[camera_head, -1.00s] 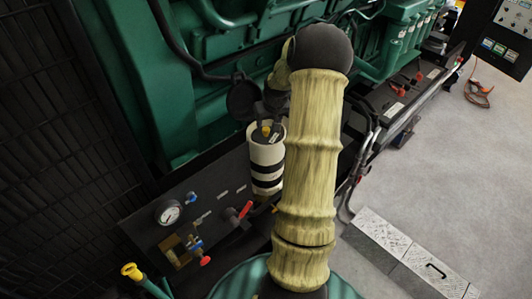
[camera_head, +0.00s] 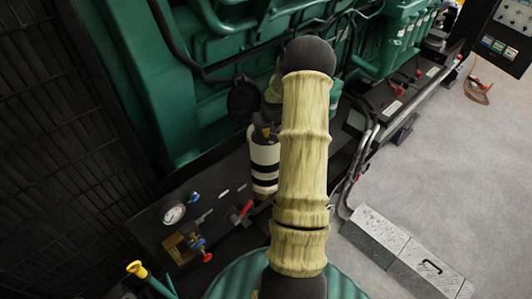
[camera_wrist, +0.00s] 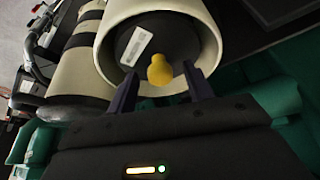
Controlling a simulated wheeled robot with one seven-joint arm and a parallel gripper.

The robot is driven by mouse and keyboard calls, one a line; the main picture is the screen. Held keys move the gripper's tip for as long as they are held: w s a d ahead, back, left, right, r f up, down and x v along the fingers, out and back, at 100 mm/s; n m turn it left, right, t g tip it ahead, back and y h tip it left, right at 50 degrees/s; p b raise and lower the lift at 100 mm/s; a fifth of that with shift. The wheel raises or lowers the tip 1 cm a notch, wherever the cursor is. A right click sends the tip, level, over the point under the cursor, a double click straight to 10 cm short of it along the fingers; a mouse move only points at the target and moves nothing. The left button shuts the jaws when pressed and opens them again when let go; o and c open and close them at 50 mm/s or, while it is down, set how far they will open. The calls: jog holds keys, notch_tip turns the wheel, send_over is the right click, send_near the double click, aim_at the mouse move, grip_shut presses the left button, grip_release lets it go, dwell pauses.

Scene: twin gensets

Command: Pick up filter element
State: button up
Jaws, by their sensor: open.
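The filter element shows in the wrist view as a dark round top (camera_wrist: 170,38) with a white label and a yellow knob (camera_wrist: 159,72). It sits inside a cream, open-topped canister (camera_wrist: 207,28). In the head view the canister (camera_head: 264,158) stands upright with black bands, and my arm hides its right side. My gripper (camera_wrist: 158,88) is open at the canister's mouth. Its two dark fingers stand on either side of the yellow knob, with gaps visible.
Another cream cylinder with a black band (camera_wrist: 70,65) lies left in the wrist view. A green engine (camera_head: 200,100) stands behind the canister. A panel with a gauge (camera_head: 174,214) and red-handled valve (camera_head: 246,208) is at its lower left. Open floor (camera_head: 440,170) lies right.

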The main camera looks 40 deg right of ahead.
grip_shut()
jog(key=shift+r, duration=0.1)
jog(key=shift+r, duration=0.1)
dwell(0.4)
jog(key=shift+w+r+b, duration=0.1)
jog(key=shift+r+b, duration=0.3)
jog(key=shift+r, duration=0.2)
notch_tip(320, 180, up, 27)
jog(key=b, duration=0.6)
jog(key=shift+f, duration=0.2)
